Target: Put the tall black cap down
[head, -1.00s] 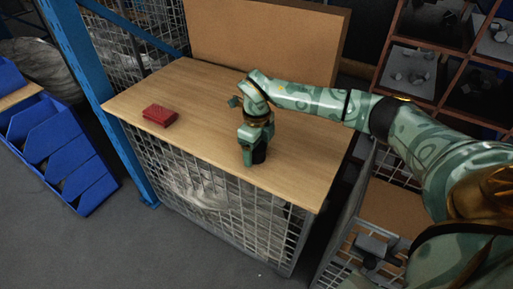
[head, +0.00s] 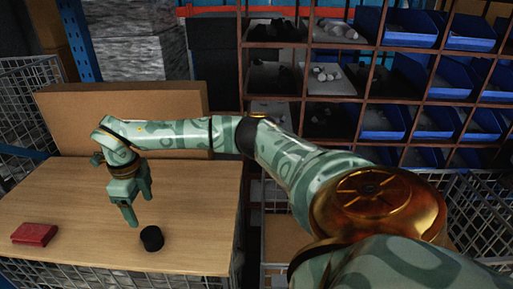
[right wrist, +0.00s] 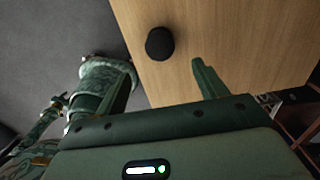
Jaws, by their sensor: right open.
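The tall black cap (head: 151,238) stands on the wooden table top (head: 200,200) near its front edge. It is a short dark cylinder in the head view, and a dark round shape (right wrist: 160,44) in the right wrist view. My right gripper (head: 140,208) is open and empty. It is above the table, just behind and to the left of the cap, apart from it. In the right wrist view the cap lies ahead of and between the two spread fingers (right wrist: 165,85). My left gripper is not in view.
A red object (head: 34,234) lies at the left of the table. A brown board (head: 120,118) stands along the table's back edge. A shelf rack (head: 370,45) with blue bins is behind at the right. The table between the red object and the cap is clear.

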